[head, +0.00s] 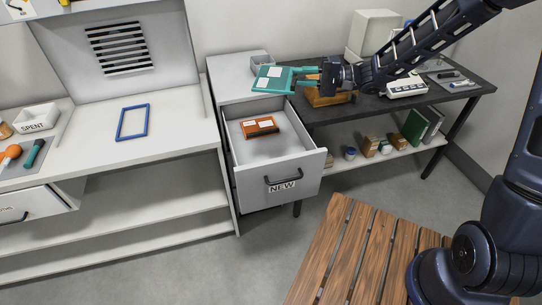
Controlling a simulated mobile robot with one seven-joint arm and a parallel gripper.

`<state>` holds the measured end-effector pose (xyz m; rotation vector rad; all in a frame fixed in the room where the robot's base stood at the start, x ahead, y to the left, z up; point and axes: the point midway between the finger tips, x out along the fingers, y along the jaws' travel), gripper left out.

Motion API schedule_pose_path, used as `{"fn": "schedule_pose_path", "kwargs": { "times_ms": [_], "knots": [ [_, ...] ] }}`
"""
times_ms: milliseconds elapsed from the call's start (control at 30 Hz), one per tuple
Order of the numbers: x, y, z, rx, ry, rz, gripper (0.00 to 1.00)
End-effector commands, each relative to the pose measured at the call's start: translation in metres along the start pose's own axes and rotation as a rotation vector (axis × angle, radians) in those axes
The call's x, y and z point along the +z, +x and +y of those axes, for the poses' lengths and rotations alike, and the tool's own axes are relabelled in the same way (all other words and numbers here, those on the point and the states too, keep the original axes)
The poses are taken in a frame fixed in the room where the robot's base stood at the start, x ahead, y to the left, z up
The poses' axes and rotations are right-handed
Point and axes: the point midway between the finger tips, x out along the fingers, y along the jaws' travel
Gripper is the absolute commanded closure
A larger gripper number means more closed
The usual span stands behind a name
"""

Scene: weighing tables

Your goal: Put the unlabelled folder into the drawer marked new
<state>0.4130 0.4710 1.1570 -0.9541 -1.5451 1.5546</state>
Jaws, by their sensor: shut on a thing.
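My gripper (297,78) is shut on a flat teal folder (277,84) with white patches on its face. It holds the folder by its right side, above the back of the open drawer and in front of the grey tray on the cabinet. The drawer (305,176), marked NEW on its front, is pulled out. An orange-brown folder-like item (261,132) with white patches lies inside it, towards the back. The drawer floor in front of that item is bare.
A dark table (440,98) with a white device (405,88) and a wooden block (325,98) stands right of the drawer. A white bench (85,150) with a blue frame (119,128) and a tray marked SPENT (37,124) is at left. A slatted wooden surface (350,255) is in front.

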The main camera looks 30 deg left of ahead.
Motion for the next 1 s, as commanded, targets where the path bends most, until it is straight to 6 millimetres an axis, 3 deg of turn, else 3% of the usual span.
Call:
{"fn": "schedule_pose_path", "kwargs": {
  "times_ms": [100, 267, 1000],
  "knots": [
    [0.014, 0.008, 0.001, -0.003, 0.000, -0.053, 1.00],
    [0.018, 0.010, 0.016, -0.005, 0.004, -0.071, 1.00],
    [0.018, 0.011, 0.149, -0.005, 0.003, -0.069, 1.00]
  ]
}}
